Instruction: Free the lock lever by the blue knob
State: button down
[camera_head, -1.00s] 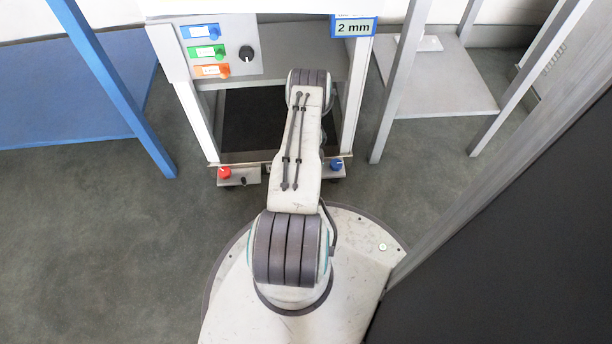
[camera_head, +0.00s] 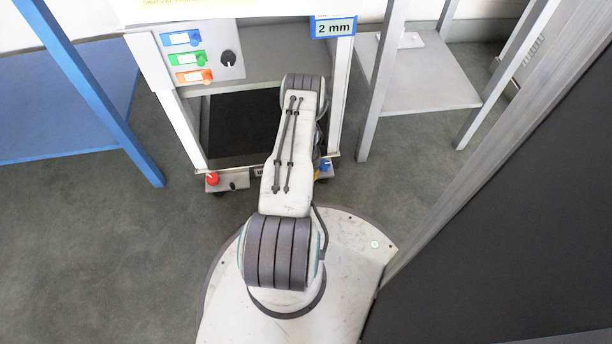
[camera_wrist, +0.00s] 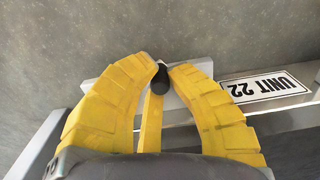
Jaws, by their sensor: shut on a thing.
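The blue knob (camera_head: 326,166) sits on the small bracket at the right foot of the dispenser frame (camera_head: 343,100) in the head view. My gripper (camera_wrist: 160,72) shows in the wrist view with its yellow fingertips closed in around a dark lever end (camera_wrist: 160,79), over a light grey plate. A sliver of yellow finger shows just beside the blue knob in the head view. My arm hides most of the lever there. The blue knob cannot be made out in the wrist view.
A red knob (camera_head: 213,178) and a second small black lever (camera_head: 233,185) are at the left foot. An upside-down "UNIT 22" label (camera_wrist: 265,86) is beside my right finger. A blue table (camera_head: 60,105) stands left, a grey table (camera_head: 425,78) right, and a dark panel (camera_head: 500,250) nearby.

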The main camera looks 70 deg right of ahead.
dwell(0.4)
jog(key=c, duration=1.2)
grip_release()
notch_tip(320, 180, up, 12)
jog(key=shift+s, duration=0.1)
